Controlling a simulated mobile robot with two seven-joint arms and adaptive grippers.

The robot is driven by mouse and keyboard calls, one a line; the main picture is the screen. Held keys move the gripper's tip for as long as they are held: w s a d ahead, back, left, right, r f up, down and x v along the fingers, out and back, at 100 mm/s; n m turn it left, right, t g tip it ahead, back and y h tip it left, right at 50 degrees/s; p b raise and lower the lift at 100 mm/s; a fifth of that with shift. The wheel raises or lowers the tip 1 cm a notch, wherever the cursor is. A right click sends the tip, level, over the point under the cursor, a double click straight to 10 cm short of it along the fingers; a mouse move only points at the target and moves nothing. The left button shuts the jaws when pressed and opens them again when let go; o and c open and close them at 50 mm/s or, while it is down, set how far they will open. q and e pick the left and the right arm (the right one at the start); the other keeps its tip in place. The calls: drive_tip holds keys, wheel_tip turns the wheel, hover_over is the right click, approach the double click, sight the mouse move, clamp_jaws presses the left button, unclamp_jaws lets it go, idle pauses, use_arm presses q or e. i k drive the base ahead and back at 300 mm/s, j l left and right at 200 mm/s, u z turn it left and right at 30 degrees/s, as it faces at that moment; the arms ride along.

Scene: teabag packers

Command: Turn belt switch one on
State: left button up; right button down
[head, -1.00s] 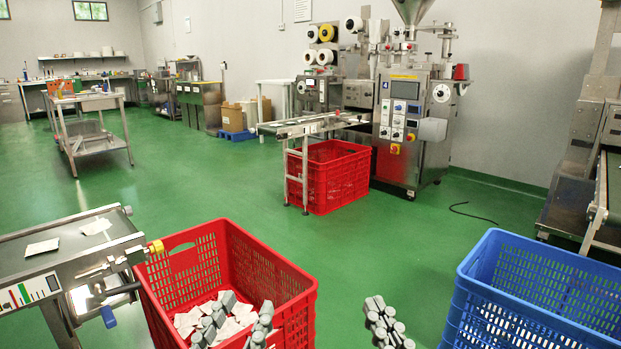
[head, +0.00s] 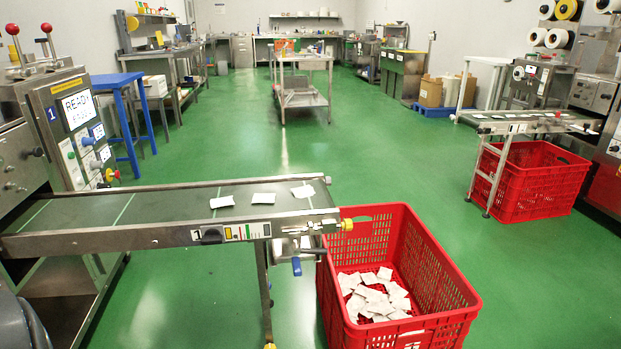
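The belt conveyor (head: 120,242) of machine 1 runs across the left and middle of the head view. A black rotary switch (head: 211,235) sits on its front side rail. Next to it is a small label panel (head: 245,232) with coloured marks. I cannot tell from here which way the switch is turned. Three white teabags (head: 263,198) lie on the belt. Machine 1 (head: 70,120) stands at the left with a lit screen reading READY. Neither of my grippers is in view.
A red crate (head: 440,318) holding several teabags stands under the belt's right end. A yellow knob (head: 347,225) and a blue handle (head: 296,266) stick out there. Another red crate (head: 535,190) stands at the right. Green floor (head: 210,310) is open in front of the conveyor.

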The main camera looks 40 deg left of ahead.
sight(212, 237)
drive_tip(key=k+u, duration=0.1)
drive_tip(key=u, duration=1.9)
drive_tip(key=j+z, duration=0.1)
drive_tip(key=z, duration=0.35)
